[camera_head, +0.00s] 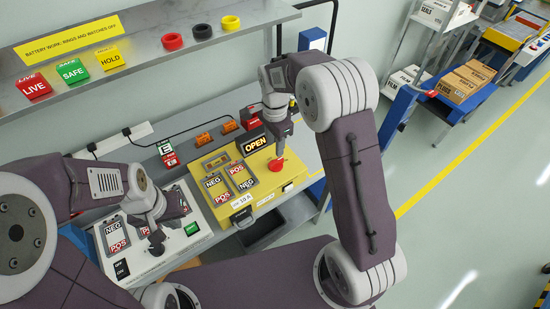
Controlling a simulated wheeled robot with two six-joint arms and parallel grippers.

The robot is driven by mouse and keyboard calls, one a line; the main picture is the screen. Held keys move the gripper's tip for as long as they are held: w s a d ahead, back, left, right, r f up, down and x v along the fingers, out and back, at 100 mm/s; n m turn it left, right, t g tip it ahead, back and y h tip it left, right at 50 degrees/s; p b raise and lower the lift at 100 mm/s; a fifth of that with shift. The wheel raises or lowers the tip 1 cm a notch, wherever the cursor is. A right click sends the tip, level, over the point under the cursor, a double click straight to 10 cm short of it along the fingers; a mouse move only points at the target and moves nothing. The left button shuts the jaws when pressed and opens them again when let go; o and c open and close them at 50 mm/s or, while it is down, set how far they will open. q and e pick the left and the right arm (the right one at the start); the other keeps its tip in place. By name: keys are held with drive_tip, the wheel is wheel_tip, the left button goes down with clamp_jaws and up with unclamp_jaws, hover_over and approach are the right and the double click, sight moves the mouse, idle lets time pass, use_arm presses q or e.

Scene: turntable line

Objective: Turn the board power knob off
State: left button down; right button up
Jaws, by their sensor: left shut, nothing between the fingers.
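A white board (205,240) with NEG and POS plates lies on the bench at the lower left. A dark knob-like part (156,249) shows on it, near small black ON/OFF-type labels (121,268). My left gripper (154,236) is shut and empty, pointing down right at this dark part; I cannot tell whether they touch. My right gripper (277,153) points down just above a red round knob (276,165) on the yellow box (265,205). Whether its fingers are open or shut is too small to tell.
An OPEN sign (254,145) stands behind the yellow box. A shelf (170,55) with LIVE, SAFE and HOLD blocks and several rings runs above the bench.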

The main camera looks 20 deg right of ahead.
sight(276, 161)
drive_tip(key=f, duration=0.8)
drive_tip(key=shift+d+p, duration=0.25)
drive_tip(key=shift+p, duration=0.05)
drive_tip(key=shift+a+f, duration=0.1)
drive_tip(key=shift+f, duration=0.2)
clamp_jaws()
